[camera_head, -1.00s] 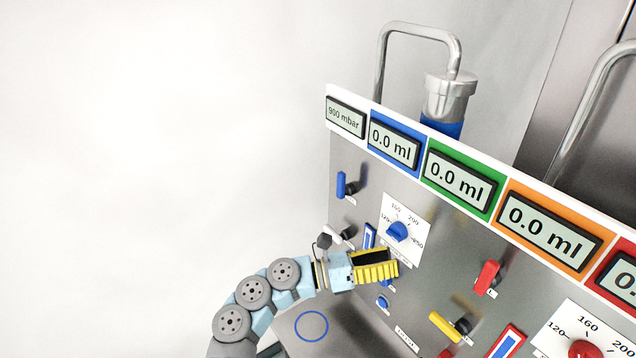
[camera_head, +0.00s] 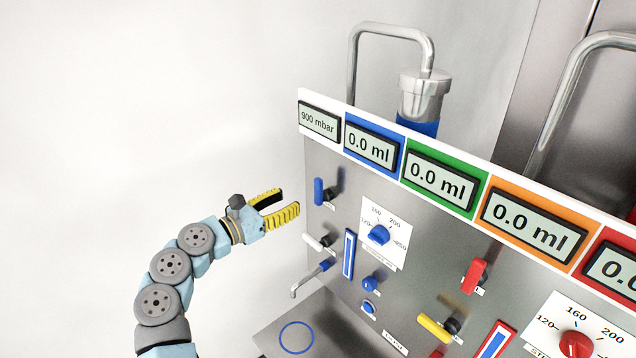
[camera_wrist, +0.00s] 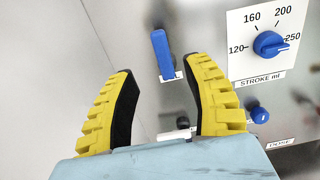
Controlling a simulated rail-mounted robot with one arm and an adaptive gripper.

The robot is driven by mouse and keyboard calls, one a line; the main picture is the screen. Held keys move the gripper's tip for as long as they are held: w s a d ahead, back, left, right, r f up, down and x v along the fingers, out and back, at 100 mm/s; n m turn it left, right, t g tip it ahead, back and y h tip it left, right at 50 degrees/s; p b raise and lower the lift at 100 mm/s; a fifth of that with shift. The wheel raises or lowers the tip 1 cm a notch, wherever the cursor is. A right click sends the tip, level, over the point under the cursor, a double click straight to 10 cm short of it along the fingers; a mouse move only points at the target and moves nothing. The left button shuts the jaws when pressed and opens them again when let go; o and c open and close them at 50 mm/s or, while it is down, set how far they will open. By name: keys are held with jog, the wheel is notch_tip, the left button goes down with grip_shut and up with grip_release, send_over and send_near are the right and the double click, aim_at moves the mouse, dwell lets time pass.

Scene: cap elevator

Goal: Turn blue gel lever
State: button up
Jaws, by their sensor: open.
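A blue lever (camera_head: 319,191) with a black hub stands upright at the upper left of the steel panel, below the displays. In the wrist view, the blue lever (camera_wrist: 162,54) shows ahead, between the two fingertips and beyond them. My gripper (camera_head: 288,202) is open and empty, just left of this lever in the head view. Its yellow fingers with black pads are also spread in the wrist view (camera_wrist: 161,68). The fingers do not appear to touch the lever.
A white lever (camera_head: 313,242) and a spout (camera_head: 306,284) sit below. A blue dial (camera_head: 379,235) on a white scale is to the right. Red (camera_head: 474,275) and yellow (camera_head: 434,327) levers are farther right. Free room lies left of the panel.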

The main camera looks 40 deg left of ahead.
aim_at(316, 187)
jog(key=w, duration=0.3)
jog(key=w+d+p, duration=0.1)
jog(key=w, duration=0.6)
jog(key=shift+w+d+p, duration=0.15)
jog(key=shift+d+p, duration=0.1)
jog(key=shift+p, duration=0.15)
grip_shut()
